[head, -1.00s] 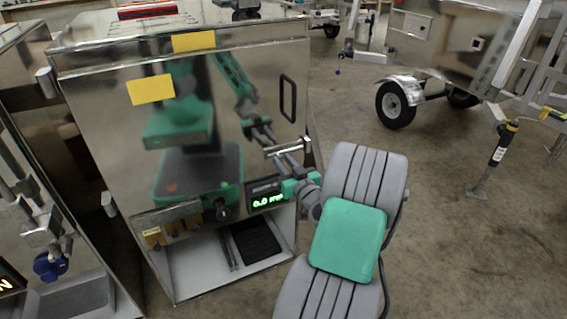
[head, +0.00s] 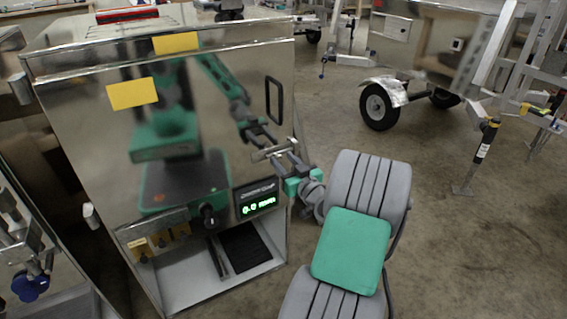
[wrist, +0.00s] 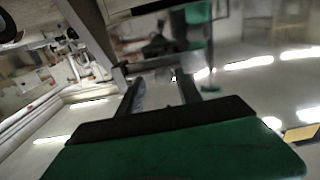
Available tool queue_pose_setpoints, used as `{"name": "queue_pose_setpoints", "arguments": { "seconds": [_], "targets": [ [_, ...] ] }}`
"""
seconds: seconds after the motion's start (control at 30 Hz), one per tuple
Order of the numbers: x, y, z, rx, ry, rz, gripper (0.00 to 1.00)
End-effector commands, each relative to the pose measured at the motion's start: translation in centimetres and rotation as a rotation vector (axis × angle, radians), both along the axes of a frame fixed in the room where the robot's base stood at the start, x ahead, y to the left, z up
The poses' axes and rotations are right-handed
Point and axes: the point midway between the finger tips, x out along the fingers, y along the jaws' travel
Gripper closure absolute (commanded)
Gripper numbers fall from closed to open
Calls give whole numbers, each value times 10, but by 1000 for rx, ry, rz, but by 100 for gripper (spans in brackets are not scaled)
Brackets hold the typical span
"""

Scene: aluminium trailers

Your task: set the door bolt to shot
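The door bolt (head: 270,150) is a short, bright metal bar lying across the right edge of the polished cabinet door (head: 120,165), below a black door handle (head: 274,100). I cannot tell from here whether it is drawn or shot. My gripper (head: 284,158) is at the bolt's right end, partly overlapping it in the head view. In the wrist view, the fingers of my gripper (wrist: 160,82) are apart with nothing seen between them. The metal bar of the bolt (wrist: 156,64) runs across just beyond the fingertips. Whether they touch it is unclear.
Below the door are a green digital display (head: 258,205), a black knob (head: 208,215) and an open lower bay. Another metal cabinet stands close at left. A trailer with a wheel (head: 378,107) and a jack stand (head: 478,160) are at right. The floor between is clear.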

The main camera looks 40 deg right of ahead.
Motion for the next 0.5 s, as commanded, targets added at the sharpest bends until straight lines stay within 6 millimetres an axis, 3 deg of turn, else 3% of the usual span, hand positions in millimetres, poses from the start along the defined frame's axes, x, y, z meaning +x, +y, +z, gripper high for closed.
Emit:
{"name": "queue_pose_setpoints", "arguments": {
  "seconds": [0.3,0.5],
  "targets": [
    [-3,2,-1,2,2,2,54],
    [-38,7,0,3,0,-4,54]
  ]
}}
